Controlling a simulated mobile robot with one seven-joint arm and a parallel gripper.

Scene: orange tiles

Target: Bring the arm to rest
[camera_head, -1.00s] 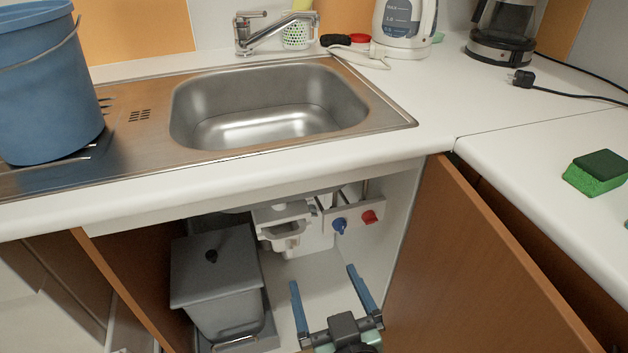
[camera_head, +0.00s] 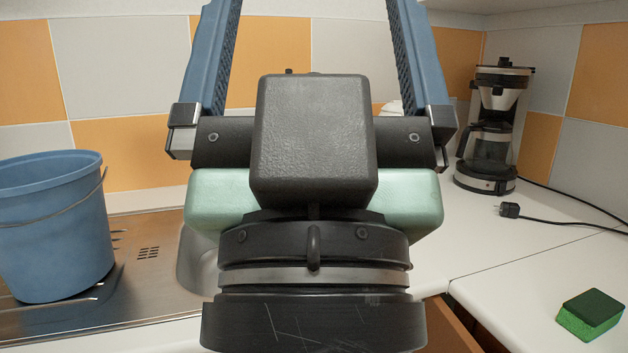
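My gripper (camera_head: 312,15) is raised close in front of the head camera and fills the middle of the view. Its two blue fingers point up and stand wide apart, with nothing between them in the part that shows. The fingertips run out past the top edge of the picture. My gripper hides most of the sink (camera_head: 196,262) and the tap behind it.
A blue bucket (camera_head: 52,235) stands on the steel drainer at left. A coffee maker (camera_head: 490,135) stands at the back right, with a black plug (camera_head: 510,210) near it. A green sponge (camera_head: 590,315) lies on the right counter. An orange-brown cabinet door (camera_head: 450,330) shows below.

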